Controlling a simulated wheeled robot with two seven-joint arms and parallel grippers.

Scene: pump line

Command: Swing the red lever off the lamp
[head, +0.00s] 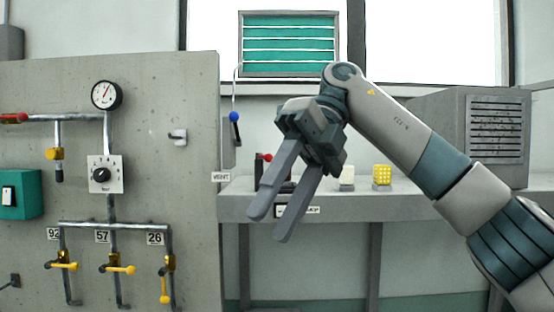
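A red-knobbed lever (266,157) stands at the left end of the grey bench; its lower part is partly hidden behind my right gripper. A second red handle (14,118) lies level on the pipe at the far left of the panel. A yellow gridded block (382,175), which may be the lamp, sits on the bench right of the gripper. My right gripper (271,225) is open and empty, its two fingers pointing down and left in front of the bench edge. I cannot tell its distance from the lever. My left gripper is not in view.
A grey panel (150,90) fills the left, with a gauge (106,95), a dial (105,174) and yellow valves. A blue-knobbed lever (234,117) is on the wall. A white block (346,180) sits on the bench (420,205); a vented grey box (495,130) stands at right.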

